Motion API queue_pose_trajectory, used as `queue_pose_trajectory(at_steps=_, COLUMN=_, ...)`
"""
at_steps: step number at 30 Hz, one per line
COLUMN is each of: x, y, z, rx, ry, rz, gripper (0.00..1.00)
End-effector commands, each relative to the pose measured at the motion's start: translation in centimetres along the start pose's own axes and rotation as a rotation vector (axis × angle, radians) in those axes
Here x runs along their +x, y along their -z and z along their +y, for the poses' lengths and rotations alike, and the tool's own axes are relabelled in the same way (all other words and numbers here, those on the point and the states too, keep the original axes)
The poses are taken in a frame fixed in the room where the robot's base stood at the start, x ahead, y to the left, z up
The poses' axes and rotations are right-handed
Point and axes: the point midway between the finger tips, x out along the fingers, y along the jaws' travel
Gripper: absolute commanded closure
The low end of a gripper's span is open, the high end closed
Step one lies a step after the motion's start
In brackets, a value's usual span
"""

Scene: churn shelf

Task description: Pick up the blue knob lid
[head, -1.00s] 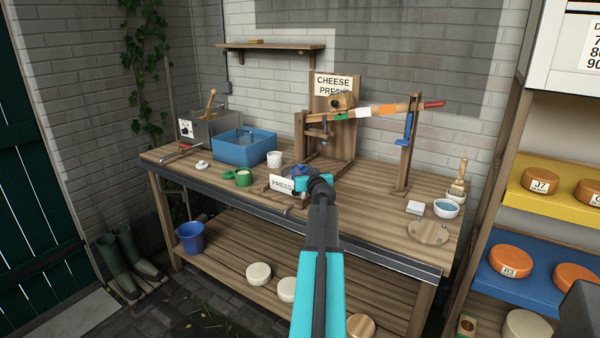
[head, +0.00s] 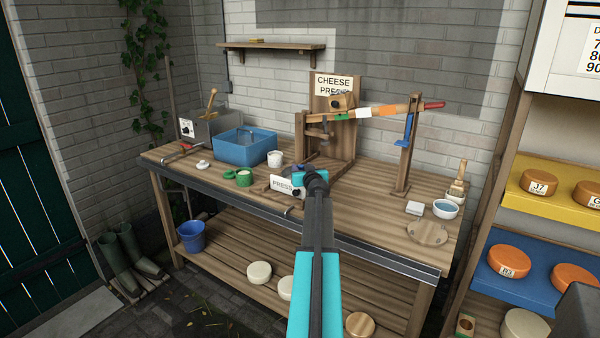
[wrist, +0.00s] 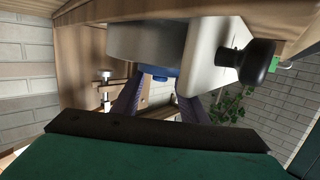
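In the wrist view, which looks upside down, a blue rounded piece that looks like the blue knob lid (wrist: 160,72) shows at the end of a grey cylinder (wrist: 145,40). My gripper (wrist: 160,90) has its two dark fingers apart, one on each side of the blue piece. I cannot tell whether they touch it.
The cheese press (head: 330,130) stands just behind my gripper. A black knob (wrist: 256,60) is close beside the fingers.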

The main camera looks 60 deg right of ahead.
Motion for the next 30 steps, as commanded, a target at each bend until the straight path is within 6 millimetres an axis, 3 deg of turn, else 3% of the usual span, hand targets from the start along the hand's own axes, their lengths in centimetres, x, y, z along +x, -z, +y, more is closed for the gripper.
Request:
queue_pose_trajectory(at_steps=10, x=-0.03, y=0.02, z=0.06, rx=0.0, ry=-0.001, rz=0.0, gripper=0.6)
queue_pose_trajectory(at_steps=17, x=-0.03, y=0.02, z=0.08, rx=0.0, ry=-0.001, rz=0.0, gripper=0.99)
queue_pose_trajectory(at_steps=30, x=-0.09, y=0.49, z=0.12, rx=0.001, ry=-0.001, rz=0.001, gripper=1.0)
